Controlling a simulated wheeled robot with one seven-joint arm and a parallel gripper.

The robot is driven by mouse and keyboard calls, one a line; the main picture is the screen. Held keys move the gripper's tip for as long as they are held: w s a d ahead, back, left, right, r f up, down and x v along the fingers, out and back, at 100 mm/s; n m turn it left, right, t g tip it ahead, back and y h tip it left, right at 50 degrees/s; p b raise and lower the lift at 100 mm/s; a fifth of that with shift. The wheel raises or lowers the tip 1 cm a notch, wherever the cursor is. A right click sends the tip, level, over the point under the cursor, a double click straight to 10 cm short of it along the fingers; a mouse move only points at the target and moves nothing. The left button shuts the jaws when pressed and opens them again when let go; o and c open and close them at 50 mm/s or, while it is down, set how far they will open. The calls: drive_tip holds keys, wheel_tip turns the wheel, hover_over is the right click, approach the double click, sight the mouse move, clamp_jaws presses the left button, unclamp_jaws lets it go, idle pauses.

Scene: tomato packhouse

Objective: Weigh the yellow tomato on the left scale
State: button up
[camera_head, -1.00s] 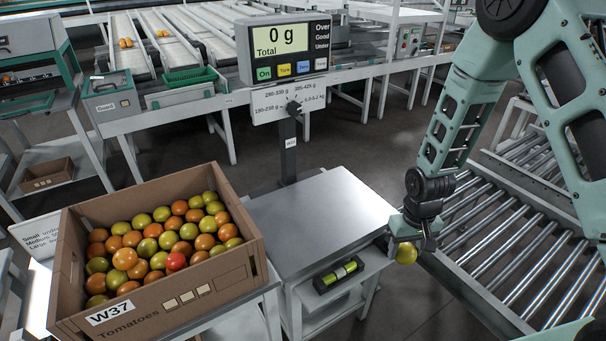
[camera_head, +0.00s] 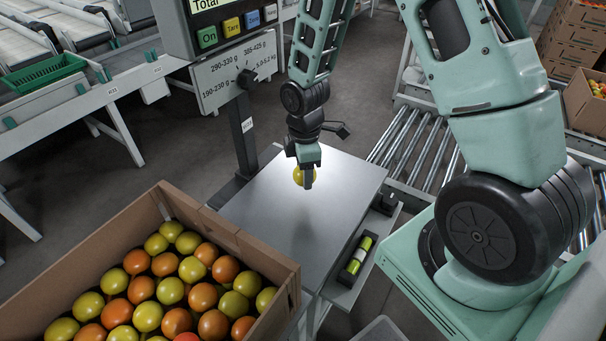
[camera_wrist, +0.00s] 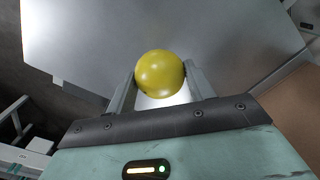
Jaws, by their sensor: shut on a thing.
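The yellow tomato (camera_head: 298,177) is held between the two fingers of my gripper (camera_head: 308,182), which is shut on it. In the wrist view the tomato (camera_wrist: 160,74) sits between the fingertips of my gripper (camera_wrist: 160,82), with the metal plate behind it. The scale (camera_head: 262,217) has a flat, bare steel plate. The tomato is over the far part of this plate; I cannot tell whether it touches. The scale's display (camera_head: 222,25) stands on a post behind the plate and is cut off at the top, so its reading is hidden.
A cardboard box (camera_head: 228,237) full of green, orange and red tomatoes stands left of the scale. A green-yellow level (camera_head: 358,254) lies on a shelf beside the plate. A roller conveyor (camera_head: 412,140) runs behind on the right. The near part of the plate is clear.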

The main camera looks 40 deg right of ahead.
drive_tip(key=n, duration=0.2)
drive_tip(key=shift+r+n, duration=0.1)
drive_tip(key=shift+n, duration=0.2)
wheel_tip(320, 180, down, 4)
drive_tip(key=b, duration=0.4)
drive_tip(key=shift+s+b, duration=0.1)
drive_tip(key=shift+b, duration=0.3)
wheel_tip(320, 180, up, 2)
drive_tip(key=p, duration=0.2)
drive_tip(key=shift+d+r+p, duration=0.1)
drive_tip(key=shift+r+p, duration=0.05)
drive_tip(key=shift+p, duration=0.15)
drive_tip(key=shift+f+b, duration=0.4)
drive_tip(key=shift+f, duration=0.4)
drive_tip(key=o, duration=0.8)
drive_tip(key=c, duration=0.3)
drive_tip(key=shift+r, duration=0.15)
